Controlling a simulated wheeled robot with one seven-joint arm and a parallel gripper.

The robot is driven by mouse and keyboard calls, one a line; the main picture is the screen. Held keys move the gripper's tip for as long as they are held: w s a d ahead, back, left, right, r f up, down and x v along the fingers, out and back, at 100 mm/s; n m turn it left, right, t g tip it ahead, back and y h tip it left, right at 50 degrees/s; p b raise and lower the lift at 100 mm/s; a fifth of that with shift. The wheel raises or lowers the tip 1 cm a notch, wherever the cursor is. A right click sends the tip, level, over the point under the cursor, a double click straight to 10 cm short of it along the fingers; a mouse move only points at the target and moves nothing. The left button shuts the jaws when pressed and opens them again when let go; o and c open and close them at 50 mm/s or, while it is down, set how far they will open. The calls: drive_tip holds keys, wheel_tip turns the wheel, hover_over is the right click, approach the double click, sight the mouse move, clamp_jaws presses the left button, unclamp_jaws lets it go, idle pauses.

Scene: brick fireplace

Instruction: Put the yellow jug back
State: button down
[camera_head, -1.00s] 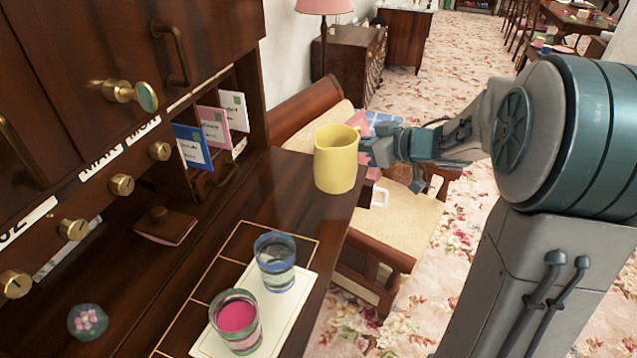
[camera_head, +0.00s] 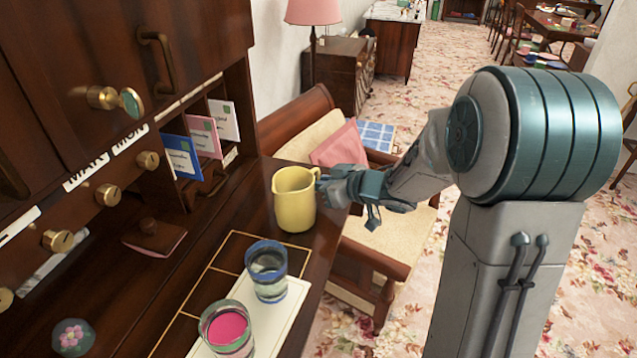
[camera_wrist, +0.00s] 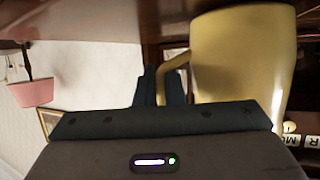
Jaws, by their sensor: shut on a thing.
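The yellow jug (camera_head: 294,200) is upright at the far end of the dark wooden desk top, by its right edge. I cannot tell whether its base touches the wood. My gripper (camera_head: 325,186) is at the jug's right side, shut on its handle. In the wrist view the jug (camera_wrist: 243,62) fills the upper right, and its handle runs between the fingers of my gripper (camera_wrist: 162,88). The fingertips are partly hidden behind the wrist housing.
A glass with a blue rim (camera_head: 267,270) and a glass with pink contents (camera_head: 227,329) stand on a pale mat (camera_head: 292,309) nearer me. Left is the desk cabinet with brass knobs (camera_head: 108,194) and upright cards (camera_head: 203,139). A cushioned armchair (camera_head: 380,232) stands right of the desk.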

drive_tip(key=shift+f, duration=0.1)
drive_tip(key=c, duration=1.5)
unclamp_jaws()
drive_tip(key=shift+c, duration=0.2)
